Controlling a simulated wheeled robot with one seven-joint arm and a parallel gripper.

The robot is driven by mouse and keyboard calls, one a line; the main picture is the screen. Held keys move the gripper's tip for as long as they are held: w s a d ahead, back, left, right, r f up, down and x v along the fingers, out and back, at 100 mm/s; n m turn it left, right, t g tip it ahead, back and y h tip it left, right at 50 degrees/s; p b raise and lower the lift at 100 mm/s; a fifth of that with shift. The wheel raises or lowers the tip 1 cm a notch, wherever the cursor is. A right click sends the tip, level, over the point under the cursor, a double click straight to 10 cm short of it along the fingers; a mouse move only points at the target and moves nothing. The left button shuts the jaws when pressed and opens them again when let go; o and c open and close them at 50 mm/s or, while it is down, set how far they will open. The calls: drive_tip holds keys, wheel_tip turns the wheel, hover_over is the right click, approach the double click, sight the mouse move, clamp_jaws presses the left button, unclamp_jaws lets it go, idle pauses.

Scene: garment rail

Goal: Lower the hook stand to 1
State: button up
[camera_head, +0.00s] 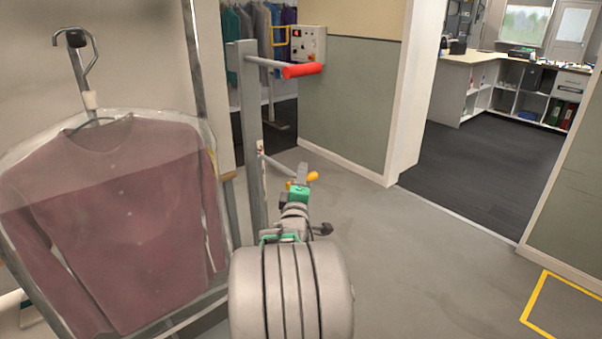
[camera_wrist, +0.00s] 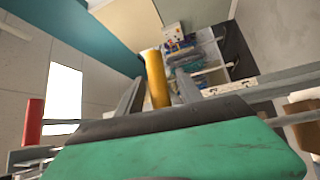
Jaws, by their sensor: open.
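The hook stand at the left has a grey upright post (camera_head: 250,140), a red-ended bar (camera_head: 304,70) near its top and a thin lower bar with a yellow knob (camera_head: 312,177). A hook (camera_head: 80,45) on a thin rod shows at the far left. My gripper (camera_head: 301,178) is open at the yellow knob, right of the post. In the wrist view the yellow knob (camera_wrist: 157,80) stands between the two spread fingers of my gripper (camera_wrist: 157,88); I cannot tell whether they touch it. The red end (camera_wrist: 33,120) shows at the left there. No height marks are readable.
A dark red sweater in a clear cover (camera_head: 120,210) hangs left of the post. A control box (camera_head: 308,44) is on the wall behind, beside hanging clothes (camera_head: 262,30). The grey floor (camera_head: 430,270) at the right is clear, with a yellow floor marking (camera_head: 540,300).

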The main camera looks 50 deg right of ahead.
drive_tip(key=shift+x, duration=0.8)
drive_tip(key=shift+c, duration=0.2)
drive_tip(key=shift+r, duration=0.1)
clamp_jaws()
idle(0.5)
